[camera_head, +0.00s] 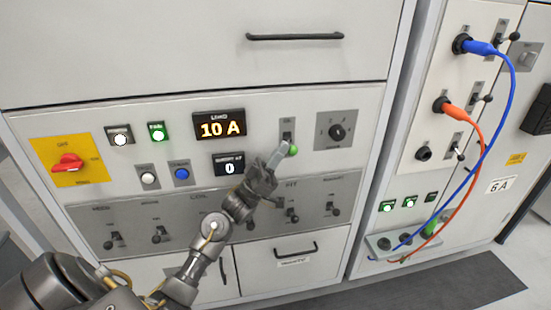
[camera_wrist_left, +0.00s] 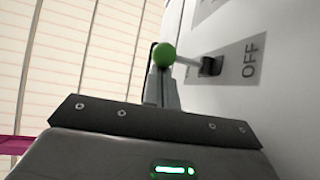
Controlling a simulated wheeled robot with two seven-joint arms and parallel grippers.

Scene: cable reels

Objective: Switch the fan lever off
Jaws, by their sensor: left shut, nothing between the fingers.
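The fan lever is a short metal lever with a green ball tip (camera_head: 293,150) on a grey plate in the cabinet's control panel. In the left wrist view its green ball (camera_wrist_left: 165,55) stands out from a black base (camera_wrist_left: 210,66) beside a plate marked OFF (camera_wrist_left: 250,58). My left gripper (camera_head: 281,151) is shut and empty, its fingertips right at the ball. In the wrist view the fingertips (camera_wrist_left: 162,80) overlap the ball's lower side; I cannot tell whether they touch it. Which position the lever is in is unclear. My right gripper is not in view.
A rotary knob (camera_head: 337,132) sits right of the lever. A row of small levers (camera_head: 292,215) lies below. A red switch (camera_head: 68,163) and amber display (camera_head: 220,128) are to the left. Blue (camera_head: 510,85) and orange cables hang at the right cabinet.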

